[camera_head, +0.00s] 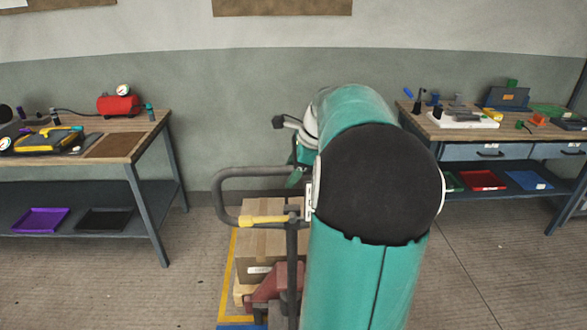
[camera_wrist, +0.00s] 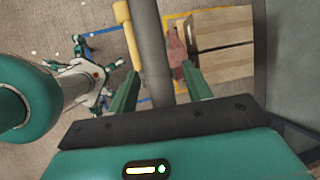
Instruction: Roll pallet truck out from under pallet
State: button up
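The pallet truck's dark grey loop handle (camera_head: 240,170) stands in front of me, with a yellow grip (camera_head: 262,220) on its lower bar. Its dark red body (camera_head: 275,285) is low behind the handle shaft. Cardboard boxes (camera_head: 262,248) sit on a pallet (camera_head: 242,291), mostly hidden by the truck and my arm. My gripper (camera_wrist: 162,72) is open at the handle's right side. In the wrist view the grey handle bar (camera_wrist: 149,40) runs between its two green fingers, with a gap beside the right finger. Contact with the left finger is unclear.
A workbench (camera_head: 140,140) with a red tank (camera_head: 118,104) stands at left. Another bench (camera_head: 440,130) with drawers and tools stands at right. Yellow floor tape (camera_head: 228,270) and blue tape (camera_head: 240,326) border the pallet. Open floor (camera_head: 190,290) lies left of the truck.

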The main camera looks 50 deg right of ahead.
grip_shut()
dwell(1.3)
